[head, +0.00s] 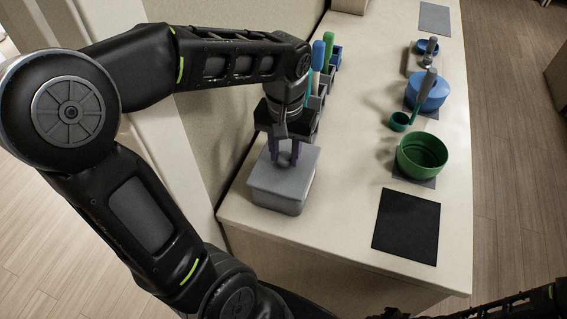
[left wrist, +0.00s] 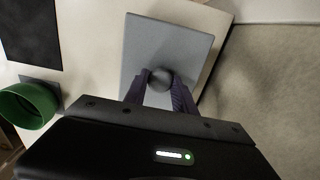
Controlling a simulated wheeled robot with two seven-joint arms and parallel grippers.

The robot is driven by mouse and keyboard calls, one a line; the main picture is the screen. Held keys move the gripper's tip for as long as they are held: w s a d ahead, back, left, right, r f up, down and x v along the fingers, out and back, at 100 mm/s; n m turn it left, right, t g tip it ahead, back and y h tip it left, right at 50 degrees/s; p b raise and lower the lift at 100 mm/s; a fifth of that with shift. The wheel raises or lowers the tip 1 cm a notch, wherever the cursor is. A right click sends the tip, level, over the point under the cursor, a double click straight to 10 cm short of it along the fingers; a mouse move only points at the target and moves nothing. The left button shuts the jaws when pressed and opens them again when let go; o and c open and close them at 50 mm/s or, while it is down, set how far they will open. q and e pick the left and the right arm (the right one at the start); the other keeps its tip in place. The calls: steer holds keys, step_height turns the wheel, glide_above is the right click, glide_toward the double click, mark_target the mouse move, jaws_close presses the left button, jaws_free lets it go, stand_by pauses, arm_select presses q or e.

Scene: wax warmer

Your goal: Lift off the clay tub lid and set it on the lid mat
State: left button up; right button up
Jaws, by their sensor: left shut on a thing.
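The clay tub (head: 278,197) is a grey box near the front left corner of the counter. Its flat grey lid (head: 264,174) sits on top of it in the head view. In the left wrist view the lid (left wrist: 140,52) fills the middle, with a round knob (left wrist: 160,79) at its centre. My left gripper (head: 287,160) is over the lid, its purple fingers (left wrist: 163,88) shut on the knob. A black square mat (head: 406,226) lies bare at the front right of the counter; I cannot tell for sure that it is the lid mat. My right gripper is not seen.
A rack with colored handles (head: 328,55) stands behind the tub by the wall. The counter's middle is clear.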

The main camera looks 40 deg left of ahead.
mark_target(286, 156)
arm_select(q)
steer(key=shift+r+p, duration=0.35)
steer(key=shift+r, duration=0.05)
jaws_close()
stand_by(0.5)
steer(key=shift+r+p, duration=0.85)
steer(key=shift+r, duration=0.2)
steer(key=shift+r+p, duration=0.45)
steer(key=shift+r, duration=0.5)
steer(key=shift+d+f, duration=0.1)
